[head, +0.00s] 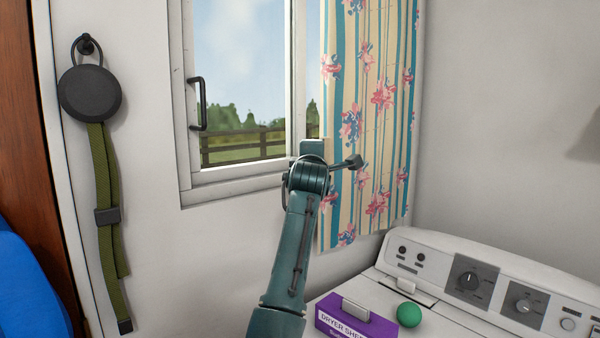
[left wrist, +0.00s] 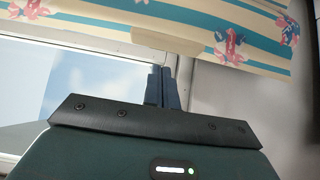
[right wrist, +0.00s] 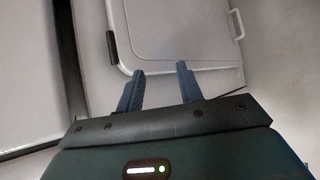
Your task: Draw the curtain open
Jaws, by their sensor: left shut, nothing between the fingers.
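The curtain (head: 375,110), cream and teal striped with pink flowers, hangs at the right of the window (head: 245,90), over its right edge; the pane left of it is uncovered. In the left wrist view the curtain (left wrist: 230,45) runs across the top. My left arm reaches up to the curtain's left edge in the head view, where its fingertips are not clear. In the left wrist view my left gripper (left wrist: 163,88) is shut and empty, near the curtain edge and window frame; contact cannot be told. My right gripper (right wrist: 160,70) is open and empty in the right wrist view.
A white appliance (head: 430,245) with knobs stands lower right, holding a purple dryer sheet box (head: 350,322) and a green ball (head: 409,315). A dark round object (head: 90,92) with a green strap hangs left. A white panel (right wrist: 175,30) lies beyond my right fingers.

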